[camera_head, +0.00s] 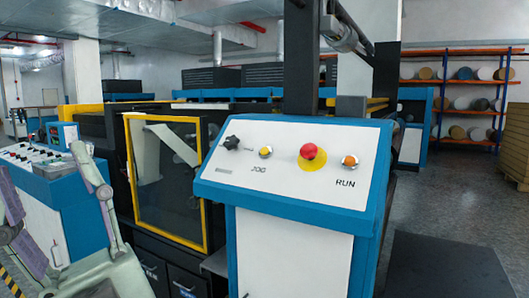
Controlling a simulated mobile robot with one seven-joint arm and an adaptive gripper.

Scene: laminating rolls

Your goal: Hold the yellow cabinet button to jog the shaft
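The blue-edged control cabinet (290,208) stands in front of me, its white sloped panel facing me. The small yellow button (265,152) sits on the panel above the word JOG, left of centre. Nothing covers it, and my gripper is not touching it. My gripper (43,168) is at the lower left, well left of the panel. Its two pale fingers with purple pads are spread apart with nothing between them. The left finger is partly cut off by the picture edge. The shaft cannot be made out.
A black knob (232,143) is left of the yellow button. A red mushroom button (308,151) on a yellow disc and an orange RUN button (350,161) are to its right. A yellow-framed machine door (165,180) stands behind left. Open floor (460,215) lies right.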

